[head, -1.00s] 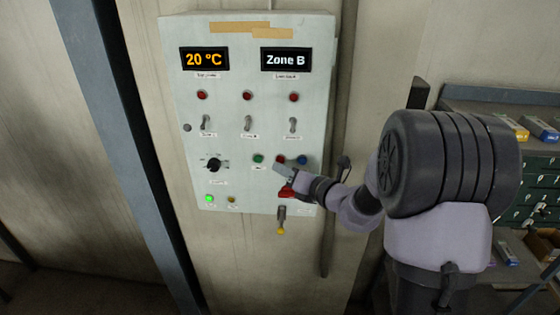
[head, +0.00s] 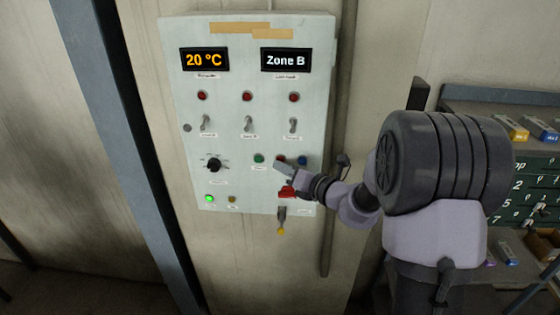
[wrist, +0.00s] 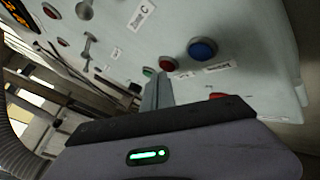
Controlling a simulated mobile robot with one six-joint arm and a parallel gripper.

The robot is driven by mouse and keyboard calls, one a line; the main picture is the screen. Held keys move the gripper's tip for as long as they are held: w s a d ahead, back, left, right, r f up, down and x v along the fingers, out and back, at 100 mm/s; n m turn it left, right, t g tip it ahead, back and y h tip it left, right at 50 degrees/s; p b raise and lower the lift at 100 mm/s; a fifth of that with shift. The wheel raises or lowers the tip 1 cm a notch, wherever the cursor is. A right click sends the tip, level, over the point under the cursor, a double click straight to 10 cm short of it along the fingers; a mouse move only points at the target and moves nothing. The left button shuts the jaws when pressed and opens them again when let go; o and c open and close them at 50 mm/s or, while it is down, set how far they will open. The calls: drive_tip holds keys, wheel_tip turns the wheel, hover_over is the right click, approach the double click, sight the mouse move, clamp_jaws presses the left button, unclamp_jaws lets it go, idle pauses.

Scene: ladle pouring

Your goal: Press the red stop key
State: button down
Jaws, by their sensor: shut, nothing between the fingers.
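The red stop key (wrist: 168,64) is a round red button on the pale control panel (head: 180,110), between a green button (wrist: 148,72) and a blue button (wrist: 202,50). In the head view the red key (head: 281,158) is partly covered by my gripper (head: 278,167). My gripper's fingers are shut and empty. In the wrist view the fingertips (wrist: 157,77) lie just below the red key, close to it and to the green one. Whether they touch the panel I cannot tell.
A red handle (head: 287,192) and a yellow-tipped lever (head: 281,222) sit below my gripper. Toggle switches with red lamps, a black knob (head: 214,165) and two displays fill the rest of the panel. A shelf (head: 480,98) with small boxes stands at right.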

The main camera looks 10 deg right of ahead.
drive_tip(key=shift+w+d, duration=0.15)
drive_tip(key=shift+w, duration=0.2)
idle(0.6)
drive_tip(key=shift+s, duration=0.15)
drive_tip(key=shift+s+a, duration=0.25)
drive_tip(key=shift+s, duration=0.4)
drive_tip(key=shift+s+a+b, duration=0.25)
drive_tip(key=shift+s, duration=0.55)
drive_tip(key=shift+s+a+b, duration=0.25)
drive_tip(key=shift+s+a, duration=0.05)
drive_tip(key=shift+s, duration=0.45)
drive_tip(key=shift+s+a+b, duration=0.25)
drive_tip(key=shift+s, duration=0.55)
